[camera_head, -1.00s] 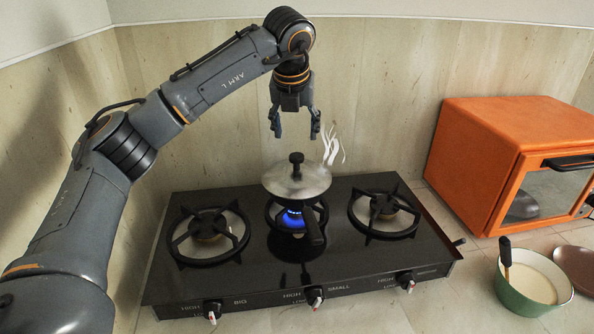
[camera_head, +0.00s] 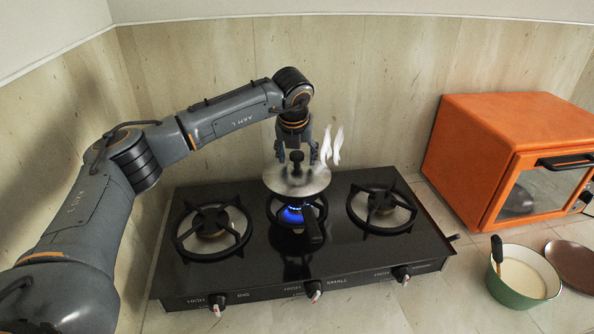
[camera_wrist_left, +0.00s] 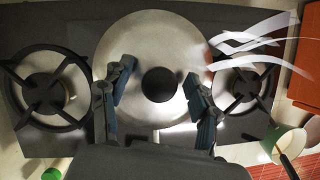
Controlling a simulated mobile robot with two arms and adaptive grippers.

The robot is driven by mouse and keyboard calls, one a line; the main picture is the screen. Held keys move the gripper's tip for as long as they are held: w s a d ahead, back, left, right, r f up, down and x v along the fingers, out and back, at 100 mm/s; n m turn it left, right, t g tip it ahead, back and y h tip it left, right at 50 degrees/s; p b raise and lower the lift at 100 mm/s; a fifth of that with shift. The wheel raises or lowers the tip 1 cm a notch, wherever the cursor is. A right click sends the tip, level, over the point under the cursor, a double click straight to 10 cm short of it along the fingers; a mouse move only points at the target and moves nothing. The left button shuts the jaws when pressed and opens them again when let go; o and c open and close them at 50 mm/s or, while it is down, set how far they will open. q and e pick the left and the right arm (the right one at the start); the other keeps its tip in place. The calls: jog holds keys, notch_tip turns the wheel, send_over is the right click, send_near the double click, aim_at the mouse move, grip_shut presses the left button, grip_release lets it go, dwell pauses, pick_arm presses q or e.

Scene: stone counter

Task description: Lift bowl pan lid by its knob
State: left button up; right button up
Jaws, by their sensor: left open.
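The pan lid (camera_head: 312,184) is a silver disc on the pan over the middle burner, where a blue flame burns. Its black knob (camera_head: 297,160) stands up at the centre. My left gripper (camera_head: 296,157) is open and pointing down, with a finger on either side of the knob. In the left wrist view the knob (camera_wrist_left: 159,84) lies between the two spread fingers, with gaps on both sides, and the lid (camera_wrist_left: 150,40) is below. My right gripper is not in view.
The black stove (camera_head: 250,270) has free burners left and right of the pan. White steam wisps rise beside the gripper. An orange oven (camera_head: 480,150) stands at the right. A green pot (camera_head: 515,292) and a brown plate (camera_head: 575,262) sit on the counter at the front right.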

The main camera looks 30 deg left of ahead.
pick_arm(q)
grip_shut()
jog(key=shift+r, duration=0.1)
